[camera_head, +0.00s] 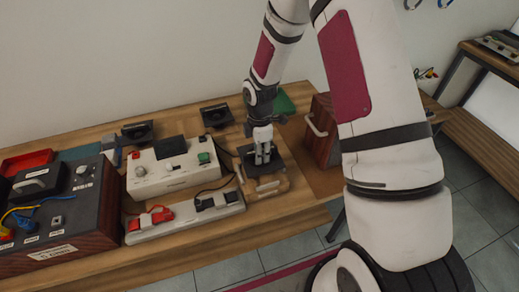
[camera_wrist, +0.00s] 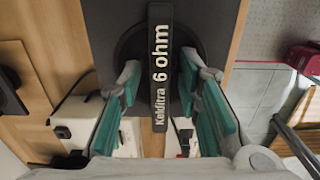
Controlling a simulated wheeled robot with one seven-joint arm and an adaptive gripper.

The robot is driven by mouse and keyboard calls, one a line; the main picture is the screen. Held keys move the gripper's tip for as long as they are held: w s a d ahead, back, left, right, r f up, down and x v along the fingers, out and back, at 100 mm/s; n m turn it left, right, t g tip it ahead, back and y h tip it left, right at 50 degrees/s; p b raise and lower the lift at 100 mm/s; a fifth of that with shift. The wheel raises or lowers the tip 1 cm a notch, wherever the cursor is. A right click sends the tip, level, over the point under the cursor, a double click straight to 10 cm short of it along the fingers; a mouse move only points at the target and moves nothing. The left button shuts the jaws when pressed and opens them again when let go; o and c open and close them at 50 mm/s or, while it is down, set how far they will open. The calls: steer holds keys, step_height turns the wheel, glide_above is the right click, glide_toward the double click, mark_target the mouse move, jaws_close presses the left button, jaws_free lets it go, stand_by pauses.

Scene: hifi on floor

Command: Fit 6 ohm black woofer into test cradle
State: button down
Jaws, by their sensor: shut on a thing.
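The 6 ohm black woofer, a square dark plate with a round black cone and a bar lettered "Kelditra 6 ohm" (camera_wrist: 160,72), is upright under my wrist camera. In the head view the woofer (camera_head: 250,168) is below my gripper (camera_head: 263,158). My gripper's teal-padded fingers (camera_wrist: 163,108) stand on either side of the bar, and it is shut on the woofer. The light wooden test cradle (camera_head: 272,190) is directly under the woofer at the bench's right part. I cannot tell whether the woofer rests in it or hangs just above.
Two other black speakers (camera_head: 138,132) (camera_head: 217,115) lie at the back of the wooden bench. A white tester box (camera_head: 175,172) with knobs and a clip tray (camera_head: 185,220) stand left of the cradle. A dark red-brown cabinet (camera_head: 322,130) stands close on the right.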

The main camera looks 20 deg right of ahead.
steer(key=shift+f+b, duration=0.3)
steer(key=shift+f, duration=0.6)
steer(key=shift+f, duration=0.4)
steer(key=shift+f+b, duration=0.3)
steer(key=shift+f, duration=0.35)
steer(key=shift+f, duration=0.7)
steer(key=shift+f+b, duration=0.35)
steer(key=shift+f, duration=0.05)
steer(key=c, duration=1.1)
jaws_free()
